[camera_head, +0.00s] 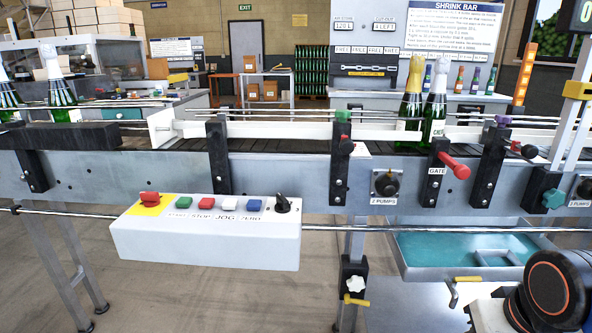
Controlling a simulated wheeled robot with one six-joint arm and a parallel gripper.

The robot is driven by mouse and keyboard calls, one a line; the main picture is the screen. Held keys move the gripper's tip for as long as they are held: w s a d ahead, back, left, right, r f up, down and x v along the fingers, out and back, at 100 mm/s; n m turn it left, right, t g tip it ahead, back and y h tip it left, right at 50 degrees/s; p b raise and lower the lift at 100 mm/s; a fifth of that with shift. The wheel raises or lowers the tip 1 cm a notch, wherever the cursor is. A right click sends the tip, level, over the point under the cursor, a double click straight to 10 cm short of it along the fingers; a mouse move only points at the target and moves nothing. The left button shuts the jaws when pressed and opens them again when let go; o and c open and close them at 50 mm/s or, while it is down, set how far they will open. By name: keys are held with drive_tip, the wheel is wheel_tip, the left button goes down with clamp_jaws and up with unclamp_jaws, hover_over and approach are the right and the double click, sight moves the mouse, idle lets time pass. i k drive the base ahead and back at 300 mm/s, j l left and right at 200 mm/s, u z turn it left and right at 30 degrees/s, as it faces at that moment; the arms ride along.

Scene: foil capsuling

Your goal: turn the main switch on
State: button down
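A white control box (205,240) is mounted on the front of the grey conveyor rail. A black rotary knob (283,205) with a pointer stands at the right end of its sloping top; I cannot read a label or its setting. To its left are a blue button (253,206) marked ZERO, a white button (229,204) marked JOG, a red button (204,203) marked STOP and a green button (183,202). A red knob (149,198) sits on a yellow plate at the left end. My gripper is not in view; only part of my arm shows at the lower right.
A red GATE handle (455,166) and black knobs (386,184) project from the rail to the right. Green bottles (410,105) stand on the conveyor. A teal-lined tray (455,250) is below the rail. A thin steel rod (400,228) runs beside the box. Space before the box is clear.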

sight(150, 199)
drive_tip(key=u, duration=1.4)
